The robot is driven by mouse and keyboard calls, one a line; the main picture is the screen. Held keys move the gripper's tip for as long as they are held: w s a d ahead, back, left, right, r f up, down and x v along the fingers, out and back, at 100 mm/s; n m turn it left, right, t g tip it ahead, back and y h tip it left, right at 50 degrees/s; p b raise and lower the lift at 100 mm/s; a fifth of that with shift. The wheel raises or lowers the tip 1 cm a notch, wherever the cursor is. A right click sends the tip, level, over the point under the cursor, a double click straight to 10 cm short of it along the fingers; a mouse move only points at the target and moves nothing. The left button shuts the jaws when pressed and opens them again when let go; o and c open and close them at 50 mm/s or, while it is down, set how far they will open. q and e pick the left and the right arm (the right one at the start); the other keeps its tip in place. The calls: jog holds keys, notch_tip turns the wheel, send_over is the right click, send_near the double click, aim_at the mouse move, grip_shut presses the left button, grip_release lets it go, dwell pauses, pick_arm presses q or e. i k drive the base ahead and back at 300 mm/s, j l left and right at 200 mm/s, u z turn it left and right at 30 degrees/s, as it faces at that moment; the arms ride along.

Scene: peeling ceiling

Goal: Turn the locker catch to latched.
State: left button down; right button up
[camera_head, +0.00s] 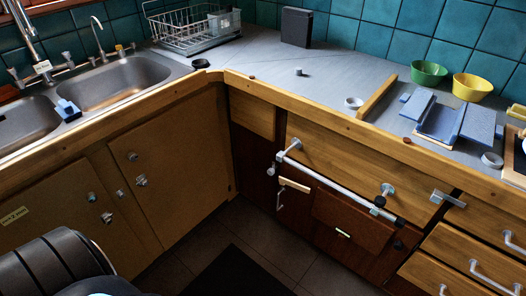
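No part is clearly marked as the locker catch. A short grey bar (448,199) sits at the seam between the wide wooden drawer front and the cabinet to its right, lying nearly level with a slight tilt. Small metal fittings also sit on the sink cabinet doors, including a knob (141,181) near the middle and a fitting (106,217) lower left. A small hook-like fitting (280,201) hangs by the dark door below the counter corner. I cannot tell which is the catch or whether it is latched. Neither gripper is in view.
The counter (310,85) holds a dish rack (190,28), a black box (296,27), a green bowl (428,73) and a yellow bowl (472,87). The floor before the corner has a dark mat (240,275).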

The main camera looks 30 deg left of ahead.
aim_at(271, 172)
jog(key=u, duration=0.95)
jog(key=i+j, duration=0.15)
jog(key=i, duration=0.05)
